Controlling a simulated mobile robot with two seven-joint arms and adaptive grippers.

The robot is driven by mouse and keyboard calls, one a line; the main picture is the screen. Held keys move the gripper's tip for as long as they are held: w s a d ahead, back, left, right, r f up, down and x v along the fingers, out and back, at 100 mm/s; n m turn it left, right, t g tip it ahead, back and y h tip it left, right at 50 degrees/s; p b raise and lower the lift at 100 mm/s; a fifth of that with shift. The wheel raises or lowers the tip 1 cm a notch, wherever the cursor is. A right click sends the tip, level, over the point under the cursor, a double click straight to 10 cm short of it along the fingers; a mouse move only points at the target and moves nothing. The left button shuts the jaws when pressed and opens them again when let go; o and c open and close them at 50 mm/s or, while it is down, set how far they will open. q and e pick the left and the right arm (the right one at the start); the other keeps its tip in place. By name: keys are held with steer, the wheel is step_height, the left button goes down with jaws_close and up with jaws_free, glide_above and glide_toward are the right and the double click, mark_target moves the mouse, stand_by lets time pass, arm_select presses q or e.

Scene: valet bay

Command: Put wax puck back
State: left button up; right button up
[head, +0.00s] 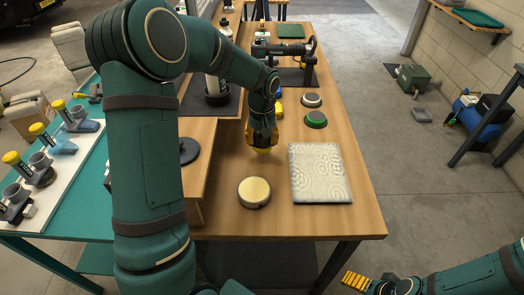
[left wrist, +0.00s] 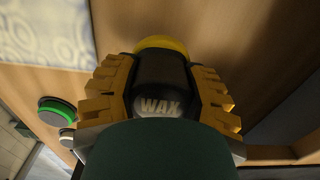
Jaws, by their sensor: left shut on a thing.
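My left gripper (head: 263,136) is shut on a dark holder-like piece marked WAX (left wrist: 158,104), the wax puck, with a yellow end. In the left wrist view its yellow fingers (left wrist: 158,92) sit on both sides of the puck. In the head view the puck's yellow end (head: 263,150) points down over the wooden table; I cannot tell whether it touches the wood. My right gripper (head: 357,281) shows at the bottom right edge, its jaw state unclear.
A round tin with a cream top (head: 254,191) stands in front, left of a patterned pale cloth (head: 320,173). A green-rimmed puck (head: 315,120) and a white-topped puck (head: 311,100) lie behind the cloth. A raised wooden box (head: 197,190) is at the left.

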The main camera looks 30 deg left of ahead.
mark_target(262, 149)
arm_select(q)
steer(key=shift+f+b, duration=0.4)
steer(key=shift+f, duration=1.8)
steer(key=shift+f, duration=0.2)
steer(key=o, duration=1.1)
steer(key=shift+r, duration=0.2)
step_height(262, 149, up, 12)
steer(key=shift+p, duration=1.2)
steer(key=shift+s+d+f, duration=0.1)
